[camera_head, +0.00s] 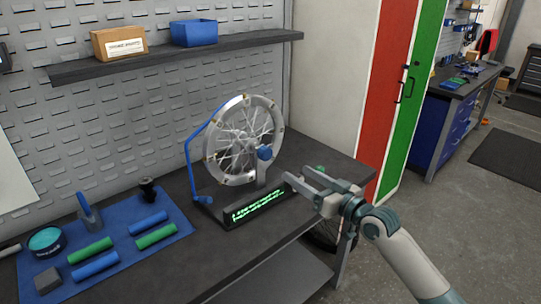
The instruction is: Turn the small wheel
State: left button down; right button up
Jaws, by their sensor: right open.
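A spoked silver wheel (243,141) stands upright on a stand on the dark workbench. A blue round knob (264,153) sits at the front of its stand, and a blue curved arm (190,160) runs along its left side. A black display with green text (258,206) is at its base. My right gripper (301,182) is open and empty, to the right of the display and below the knob, with its fingers pointing left. I see no contact with the wheel. My left gripper is not in view.
A blue mat (150,256) with several blue and green cylinders lies at the left of the bench. A shelf (180,58) above holds a cardboard box (119,43) and a blue bin (194,32). A red and green cabinet (398,90) stands behind my right arm.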

aim_at(268, 156)
jog(key=p+x, duration=0.2)
jog(key=x, duration=1)
jog(key=shift+a, duration=0.1)
jog(key=shift+w+a, duration=0.25)
jog(key=shift+w, duration=0.2)
jog(key=shift+c, duration=0.2)
grip_shut()
